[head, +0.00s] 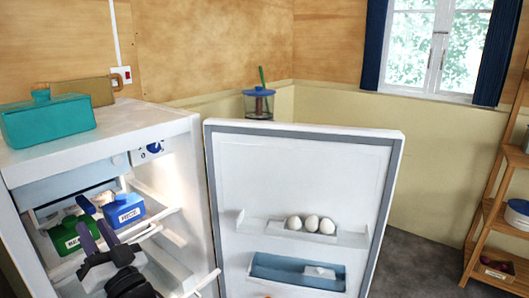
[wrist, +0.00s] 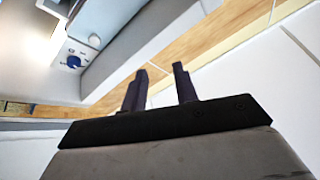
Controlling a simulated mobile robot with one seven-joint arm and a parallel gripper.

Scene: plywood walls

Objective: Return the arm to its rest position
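My gripper (head: 97,232) is in front of the open fridge (head: 170,121), at the lower left of the head view. Its two dark fingers point into the fridge, towards the shelf. In the wrist view my gripper (wrist: 158,78) has its fingers apart, with nothing between them. A green labelled container (head: 70,236) and a blue labelled container (head: 124,210) stand on the fridge shelf just beyond the fingers. I cannot tell from this angle whether the fingers touch either one. Part of my arm hides the lower fridge interior.
The fridge door (head: 300,180) stands wide open right of my arm, with several eggs (head: 312,224) in its rack. A wooden shelf (head: 492,214) stands at far right.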

